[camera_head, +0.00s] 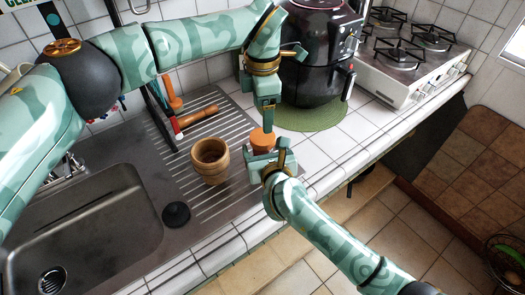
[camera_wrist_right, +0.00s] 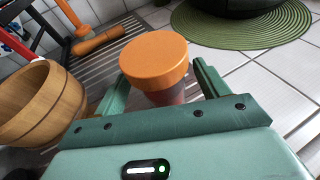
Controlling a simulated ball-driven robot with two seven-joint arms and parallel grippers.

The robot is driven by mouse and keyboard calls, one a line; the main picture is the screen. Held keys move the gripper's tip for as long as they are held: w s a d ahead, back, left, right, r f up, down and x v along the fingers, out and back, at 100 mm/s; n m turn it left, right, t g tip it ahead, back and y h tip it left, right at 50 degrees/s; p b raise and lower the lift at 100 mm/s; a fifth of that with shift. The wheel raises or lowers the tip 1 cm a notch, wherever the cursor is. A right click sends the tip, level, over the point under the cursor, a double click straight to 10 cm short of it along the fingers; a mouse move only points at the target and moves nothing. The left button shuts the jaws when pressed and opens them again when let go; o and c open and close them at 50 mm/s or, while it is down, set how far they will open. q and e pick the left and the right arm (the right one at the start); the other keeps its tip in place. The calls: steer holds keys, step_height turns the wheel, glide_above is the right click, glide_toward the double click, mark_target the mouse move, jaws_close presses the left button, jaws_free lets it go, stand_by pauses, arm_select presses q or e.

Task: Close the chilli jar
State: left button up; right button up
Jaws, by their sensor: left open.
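The chilli jar (camera_wrist_right: 168,97) stands upright on the counter, with a reddish body and a wide orange lid (camera_wrist_right: 153,55) on its top. The lid also shows in the head view (camera_head: 262,139); I cannot tell whether it is fully tight. My right gripper (camera_head: 270,158) is low at the jar, its fingers on either side of the body below the lid, and appears shut on it. My left gripper (camera_head: 267,118) is open and empty above the lid, pointing down; it does not show in the right wrist view.
A wooden pot (camera_head: 210,160) stands on the ribbed drainer left of the jar. A black round stopper (camera_head: 176,214) lies near the sink (camera_head: 90,225). A dark air fryer (camera_head: 315,60) on a green mat (camera_head: 318,118) stands behind. The hob (camera_head: 410,55) is at the right.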

steer(key=c, duration=1)
arm_select(q)
steer(key=shift+c, duration=0.9)
arm_select(e)
jaws_close()
arm_select(q)
steer(key=shift+r, duration=0.1)
steer(key=n, duration=0.5)
steer(key=shift+r, duration=0.1)
steer(key=n, duration=0.2)
steer(key=shift+n, duration=0.4)
steer(key=n, duration=1.9)
